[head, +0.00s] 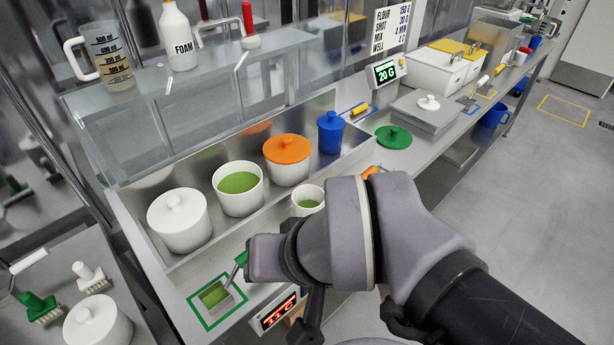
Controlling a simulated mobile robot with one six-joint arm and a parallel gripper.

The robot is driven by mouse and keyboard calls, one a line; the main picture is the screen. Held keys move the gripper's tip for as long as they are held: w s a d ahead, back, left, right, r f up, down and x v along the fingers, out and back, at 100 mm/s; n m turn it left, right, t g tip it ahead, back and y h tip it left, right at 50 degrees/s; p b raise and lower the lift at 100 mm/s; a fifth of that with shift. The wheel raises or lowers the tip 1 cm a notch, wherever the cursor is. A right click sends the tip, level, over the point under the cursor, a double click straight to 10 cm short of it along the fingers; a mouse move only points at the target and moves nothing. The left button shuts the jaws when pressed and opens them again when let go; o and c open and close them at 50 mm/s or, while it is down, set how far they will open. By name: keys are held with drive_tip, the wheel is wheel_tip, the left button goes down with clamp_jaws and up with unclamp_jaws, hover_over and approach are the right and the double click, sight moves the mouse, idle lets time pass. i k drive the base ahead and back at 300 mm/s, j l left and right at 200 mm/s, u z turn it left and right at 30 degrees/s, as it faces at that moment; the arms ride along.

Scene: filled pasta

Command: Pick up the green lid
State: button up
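The green lid (394,137) is a flat round disc with a small knob on top. It lies on the steel counter, right of the blue lidded canister and in front of the scale, with nothing on it. An open white pot (239,203) with green contents stands in the steel trough, left of the orange-lidded pot. My arm reaches in from the lower right, and its grey wrist covers the middle front of the counter, left of and nearer than the lid.
A scale (425,109) stands behind the lid.

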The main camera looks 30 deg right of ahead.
sight(394, 137)
drive_tip(key=z, duration=1.45)
drive_tip(key=u, duration=1.4)
drive_tip(key=i+l+u, duration=0.1)
drive_tip(key=l, duration=0.6)
drive_tip(key=i+l+u, duration=0.1)
drive_tip(key=i+l, duration=0.15)
drive_tip(key=l, duration=0.45)
drive_tip(key=i+l+u, duration=0.1)
drive_tip(key=l, duration=0.65)
drive_tip(key=i+l+u, duration=0.1)
drive_tip(key=l, duration=0.65)
drive_tip(key=i+l+u, duration=0.1)
drive_tip(key=l, duration=0.6)
